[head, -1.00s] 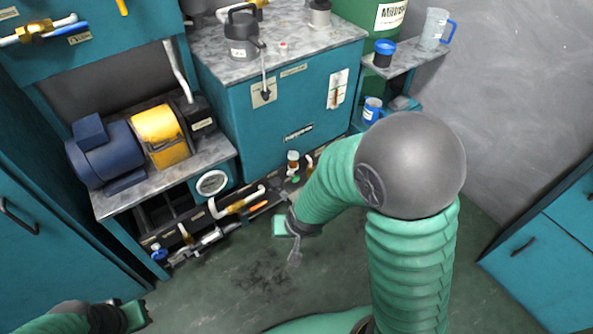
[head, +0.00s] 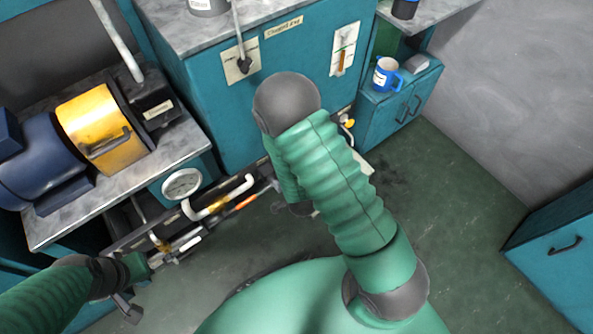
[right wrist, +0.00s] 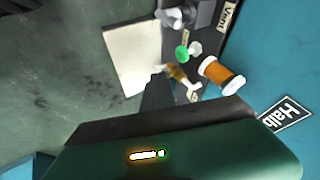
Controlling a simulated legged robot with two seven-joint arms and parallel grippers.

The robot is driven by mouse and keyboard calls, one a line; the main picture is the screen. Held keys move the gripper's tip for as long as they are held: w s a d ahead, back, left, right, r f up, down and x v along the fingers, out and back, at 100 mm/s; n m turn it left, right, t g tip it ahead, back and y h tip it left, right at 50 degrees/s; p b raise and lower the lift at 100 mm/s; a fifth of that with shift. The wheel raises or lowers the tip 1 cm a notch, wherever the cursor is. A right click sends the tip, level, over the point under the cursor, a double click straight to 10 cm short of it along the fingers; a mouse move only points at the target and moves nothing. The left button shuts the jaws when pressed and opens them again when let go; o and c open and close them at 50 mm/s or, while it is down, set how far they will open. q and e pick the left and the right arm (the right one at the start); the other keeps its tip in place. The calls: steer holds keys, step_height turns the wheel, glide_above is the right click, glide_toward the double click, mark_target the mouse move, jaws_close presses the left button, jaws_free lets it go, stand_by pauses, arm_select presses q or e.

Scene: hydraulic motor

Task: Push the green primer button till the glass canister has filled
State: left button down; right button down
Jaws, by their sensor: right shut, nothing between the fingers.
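The green primer button (right wrist: 181,52) shows in the right wrist view, on the dark panel beside a pale round part. I see no clear contact. In the head view my right arm hides the button, canister and right fingertips. My left gripper (head: 128,309) is low at the left, its jaws unclear.
A pressure gauge (head: 182,184) and white-and-brass pipes (head: 222,203) line the bench's low front. A yellow-and-blue motor (head: 95,128) stands on the left bench. The floor at right (head: 450,210) is clear.

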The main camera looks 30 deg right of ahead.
steer(key=w+d+f+b, duration=0.3)
steer(key=w+f+b, duration=0.4)
steer(key=w+f, duration=0.1)
steer(key=shift+w, duration=0.35)
steer(key=shift+d+r, duration=0.1)
steer(key=w+p, duration=0.1)
steer(key=w, duration=0.2)
